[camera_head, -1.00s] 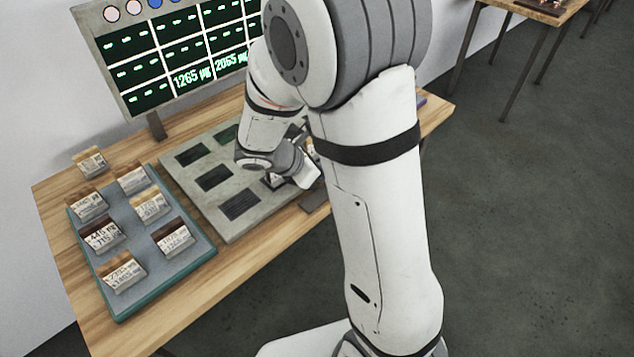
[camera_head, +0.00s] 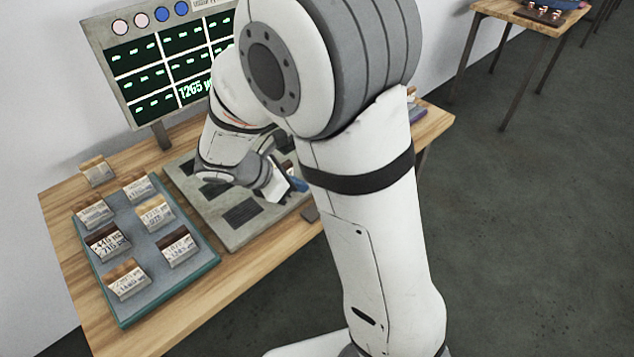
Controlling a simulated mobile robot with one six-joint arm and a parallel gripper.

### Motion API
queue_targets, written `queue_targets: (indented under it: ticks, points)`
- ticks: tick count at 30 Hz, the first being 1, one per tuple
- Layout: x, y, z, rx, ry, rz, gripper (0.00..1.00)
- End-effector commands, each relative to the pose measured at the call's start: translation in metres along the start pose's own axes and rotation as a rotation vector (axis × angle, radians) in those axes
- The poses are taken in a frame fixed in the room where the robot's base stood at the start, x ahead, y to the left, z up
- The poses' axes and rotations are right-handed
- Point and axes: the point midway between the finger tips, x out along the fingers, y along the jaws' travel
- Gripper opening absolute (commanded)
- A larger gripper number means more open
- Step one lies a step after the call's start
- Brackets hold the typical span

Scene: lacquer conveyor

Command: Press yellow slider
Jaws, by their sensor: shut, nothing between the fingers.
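No yellow slider can be made out; my arm covers the right part of the grey panel (camera_head: 232,232). The panel lies on the wooden table and has dark rectangular windows on its left side. My gripper (camera_head: 292,188) is over the right part of this panel, partly hidden by my own arm. It is shut, and I see nothing held in it. Whether it touches anything on the panel cannot be told. A small blue patch (camera_head: 299,199) shows beside the gripper.
A teal-edged tray (camera_head: 203,268) with several labelled blocks stands on the left of the wooden table (camera_head: 85,290). One more block (camera_head: 97,171) stands behind it. A display board (camera_head: 165,60) with green readings rises at the back. Another table (camera_head: 525,12) is at the far right.

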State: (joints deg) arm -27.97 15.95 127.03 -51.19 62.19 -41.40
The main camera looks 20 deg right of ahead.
Motion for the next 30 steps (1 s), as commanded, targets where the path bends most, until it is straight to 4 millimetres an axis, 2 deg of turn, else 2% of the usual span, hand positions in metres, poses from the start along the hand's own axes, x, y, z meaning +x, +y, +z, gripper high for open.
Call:
queue_targets:
  ticks: [1,3,9,27,30]
  points:
    - [-0.013,0.001,0.001,0.0,0.002,0.006,0.0]
    - [-0.025,0.001,0.0,0.001,0.002,0.004,0.0]
    - [-0.047,0.001,0.001,0.002,0.001,0.0,0.0]
    - [-0.051,0.0,0.001,0.004,0.002,-0.003,0.0]
    - [-0.051,-0.005,0.007,0.046,0.022,-0.014,0.0]
